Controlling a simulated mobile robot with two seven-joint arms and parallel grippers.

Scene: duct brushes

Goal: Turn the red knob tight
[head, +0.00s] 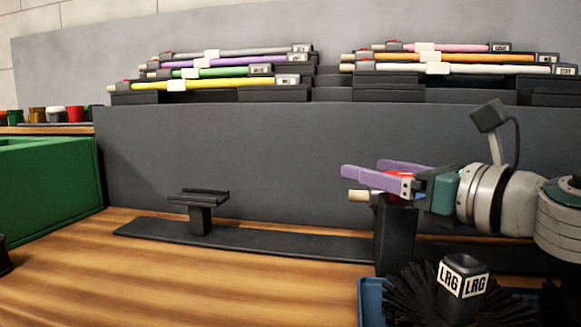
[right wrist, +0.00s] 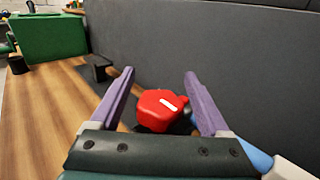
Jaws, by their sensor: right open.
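The red knob (right wrist: 158,108) shows in the right wrist view between the two purple fingers of my right gripper (right wrist: 160,73). It has a white mark on its top and a small lobe towards the right finger. Gaps show on both sides, though the one at the lobe is small. In the head view the red knob (head: 401,174) is mostly hidden behind a finger, above a black post (head: 393,240). There my right gripper (head: 362,168) comes in from the right, open, its fingers around the knob and pointing left. My left gripper is not in view.
A black rail (head: 260,240) with a small cradle (head: 200,200) lies on the wooden table. Racked coloured rods (head: 235,85) stand behind a grey panel (head: 240,150). A black brush head labelled LRG (head: 462,277) sits in a blue tray (head: 371,300). A green bin (head: 50,185) stands left.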

